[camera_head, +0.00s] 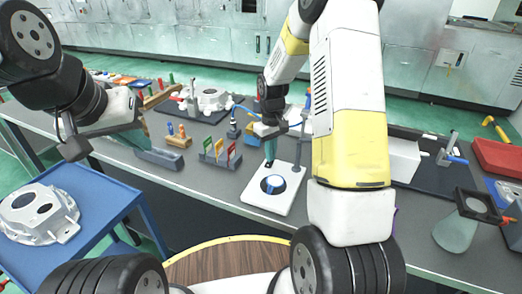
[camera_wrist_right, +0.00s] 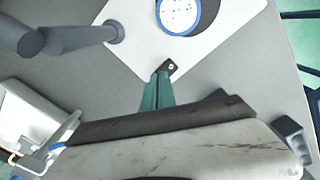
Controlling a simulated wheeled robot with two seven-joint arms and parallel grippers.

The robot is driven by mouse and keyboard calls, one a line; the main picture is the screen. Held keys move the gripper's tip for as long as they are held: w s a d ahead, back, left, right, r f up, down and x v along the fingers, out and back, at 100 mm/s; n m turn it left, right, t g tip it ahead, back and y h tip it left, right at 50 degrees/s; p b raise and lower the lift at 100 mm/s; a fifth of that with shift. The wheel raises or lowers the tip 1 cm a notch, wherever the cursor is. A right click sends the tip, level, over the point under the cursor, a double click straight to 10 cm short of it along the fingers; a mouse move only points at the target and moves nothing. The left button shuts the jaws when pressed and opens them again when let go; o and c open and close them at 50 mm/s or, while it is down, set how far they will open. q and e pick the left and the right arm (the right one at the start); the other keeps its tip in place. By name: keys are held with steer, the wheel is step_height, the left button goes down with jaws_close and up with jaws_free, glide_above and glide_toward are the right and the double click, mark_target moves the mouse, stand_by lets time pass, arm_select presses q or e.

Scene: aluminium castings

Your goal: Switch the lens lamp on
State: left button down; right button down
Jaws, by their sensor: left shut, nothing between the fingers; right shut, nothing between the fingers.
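A white base plate (camera_head: 284,201) with a blue-rimmed round part (camera_head: 273,184), seemingly the lens lamp, lies on the grey bench. In the right wrist view the blue-rimmed disc (camera_wrist_right: 178,14) has a pale face with small dots, cut off by the top edge. A small black piece with a bright round spot (camera_wrist_right: 170,66) sits at the plate's corner. My right gripper (camera_head: 270,157) is shut and points down at that corner. In the wrist view its green fingertips (camera_wrist_right: 159,78) meet or overlap the black piece; contact is unclear. My left gripper (camera_head: 146,138) is shut and empty over the left bench.
A card rack (camera_head: 220,157) and a wooden block with coloured pegs (camera_head: 178,139) stand left of the plate. A casting (camera_head: 38,212) lies on a blue cart at the left. A dark square frame (camera_head: 478,204) stands at the right. A grey post (camera_wrist_right: 80,38) reaches over the plate.

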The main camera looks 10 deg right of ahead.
steer(key=shift+f, duration=0.15)
steer(key=shift+r, duration=3.55)
steer(key=shift+r, duration=0.1)
steer(key=s+r+m+t+y, duration=0.1)
steer(key=s+r+m+t, duration=0.15)
steer(key=s+r, duration=1)
steer(key=s+a+r+m+t+y, duration=0.1)
steer(key=s+a+r+m+t, duration=0.1)
steer(key=s+r, duration=0.4)
steer(key=s+t, duration=0.1)
steer(key=s, duration=0.4)
steer(key=shift+s+r+t, duration=0.15)
steer(key=shift+s+t, duration=0.2)
steer(key=shift+s, duration=0.05)
steer(key=shift+a, duration=0.1)
